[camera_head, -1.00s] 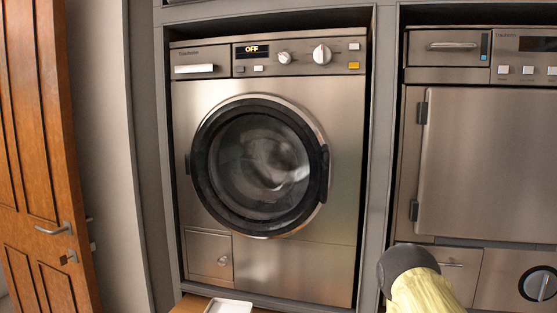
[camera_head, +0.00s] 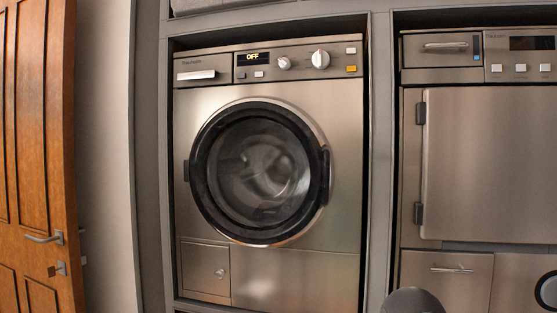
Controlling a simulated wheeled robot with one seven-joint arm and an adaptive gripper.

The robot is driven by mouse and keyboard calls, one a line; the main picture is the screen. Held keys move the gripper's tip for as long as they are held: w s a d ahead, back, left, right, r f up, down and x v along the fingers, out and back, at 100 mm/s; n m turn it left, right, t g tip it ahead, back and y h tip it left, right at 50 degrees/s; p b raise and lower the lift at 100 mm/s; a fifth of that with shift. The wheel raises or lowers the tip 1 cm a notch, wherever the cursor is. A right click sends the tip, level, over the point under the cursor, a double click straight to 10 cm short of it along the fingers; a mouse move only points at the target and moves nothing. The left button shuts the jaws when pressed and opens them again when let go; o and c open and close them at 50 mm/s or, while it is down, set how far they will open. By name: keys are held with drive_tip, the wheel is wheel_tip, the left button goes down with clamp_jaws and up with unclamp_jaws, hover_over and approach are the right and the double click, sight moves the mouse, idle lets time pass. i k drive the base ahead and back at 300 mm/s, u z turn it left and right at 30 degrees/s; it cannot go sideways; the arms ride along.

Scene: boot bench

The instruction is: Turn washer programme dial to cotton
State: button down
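The washer (camera_head: 300,267) is a steel front-loader in a grey frame at the middle of the head view. Its round door (camera_head: 256,172) with a black rim is closed. On its top panel a display (camera_head: 252,58) reads OFF. Right of the display are a smaller white knob (camera_head: 284,63) and a larger white dial (camera_head: 320,59). The larger dial's pointer ridge stands about upright. I cannot read any programme marks around either. My gripper is not in view; only a dark rounded part, seemingly of my arm, shows at the bottom edge.
A second steel machine (camera_head: 490,165) with a square door stands to the right, past a grey upright (camera_head: 379,170). A wooden door (camera_head: 35,150) with a metal handle is at the left. Small buttons, one yellow (camera_head: 351,69), sit right of the larger dial. The space before the washer looks clear.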

sight(320, 60)
drive_tip(key=z, duration=1.1)
drive_tip(key=k, duration=0.9)
drive_tip(key=u, duration=1.05)
drive_tip(key=i, duration=0.5)
drive_tip(key=u, duration=0.1)
